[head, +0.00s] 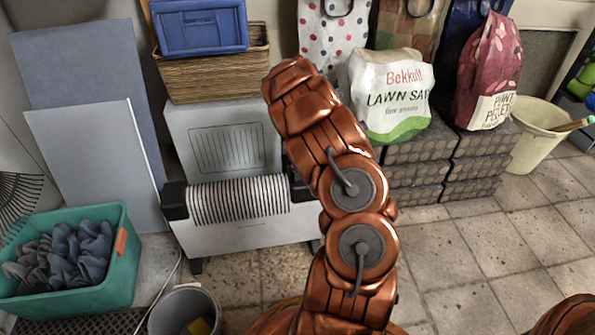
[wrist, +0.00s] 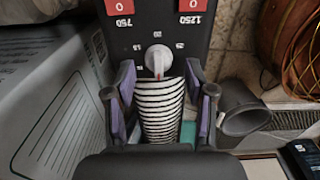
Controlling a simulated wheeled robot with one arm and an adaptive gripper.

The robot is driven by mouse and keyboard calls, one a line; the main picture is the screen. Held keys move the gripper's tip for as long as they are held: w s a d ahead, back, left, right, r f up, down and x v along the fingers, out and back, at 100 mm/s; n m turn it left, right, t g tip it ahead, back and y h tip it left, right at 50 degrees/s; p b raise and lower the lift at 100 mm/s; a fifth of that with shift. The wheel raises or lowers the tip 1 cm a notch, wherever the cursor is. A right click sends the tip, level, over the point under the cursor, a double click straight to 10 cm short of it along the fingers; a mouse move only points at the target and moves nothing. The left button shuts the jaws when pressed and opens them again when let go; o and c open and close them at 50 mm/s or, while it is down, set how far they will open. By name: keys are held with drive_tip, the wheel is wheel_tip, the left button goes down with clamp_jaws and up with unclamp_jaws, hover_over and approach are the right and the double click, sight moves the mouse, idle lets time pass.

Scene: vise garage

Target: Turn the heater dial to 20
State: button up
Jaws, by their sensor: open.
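The heater (head: 245,225) stands on the floor, pale with a ribbed front and dark ends. In the wrist view its black end panel (wrist: 205,38) carries a round pale dial (wrist: 158,58) with small numbers around it, too small to read surely. A reddish mark shows on the dial's lower side, towards my gripper. My gripper (wrist: 160,78) is open, its two purple-padded fingers apart to the left and right, just below the dial in the picture. No contact with the dial shows. The ribbed grille (wrist: 160,110) shows between the fingers. In the head view my arm hides the gripper and the panel.
Two red switches marked 750 (wrist: 118,6) and 1250 (wrist: 195,5) sit beyond the dial. A grey bucket (head: 185,310) and a teal crate of dark gloves (head: 125,270) stand near the heater. Stacked dark blocks (head: 415,175) are at right.

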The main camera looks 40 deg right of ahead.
drive_tip(key=shift+f, duration=0.3)
clamp_jaws()
drive_tip(key=shift+d, duration=0.15)
drive_tip(key=shift+a+r+p, duration=0.1)
drive_tip(key=shift+a+p, duration=0.15)
drive_tip(key=shift+p, duration=0.15)
